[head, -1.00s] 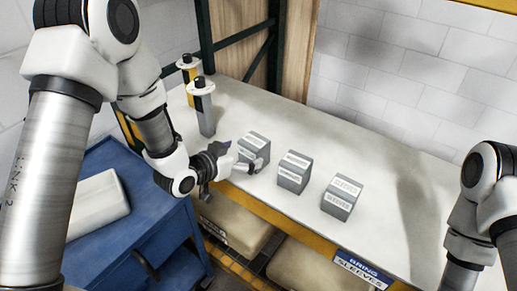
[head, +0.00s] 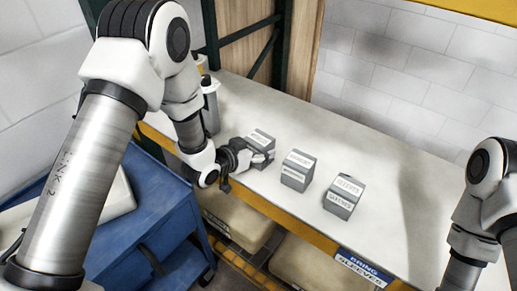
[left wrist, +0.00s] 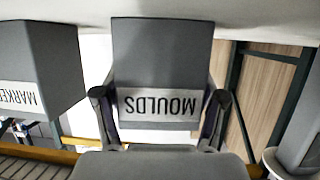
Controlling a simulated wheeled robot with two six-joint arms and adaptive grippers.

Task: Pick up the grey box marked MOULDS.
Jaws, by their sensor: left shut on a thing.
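The grey box marked MOULDS (left wrist: 163,60) stands between the two fingers of my left gripper (left wrist: 160,118) in the left wrist view, with its label upside down there. The fingers press its two sides. In the head view the same box (head: 262,136) is the leftmost of three grey boxes on the bench, and my left gripper (head: 258,158) is shut on it, partly hiding its lower front. I cannot tell whether it is clear of the bench top. My right gripper is out of view; only its arm shows at the right.
A second grey box (head: 298,172) and a third (head: 344,195) stand to the right on the pale bench (head: 390,170). The neighbouring box (left wrist: 38,55) has a label starting MARKE. A grey post-like object (head: 211,105) stands behind my left arm. A blue cart (head: 160,225) is at lower left.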

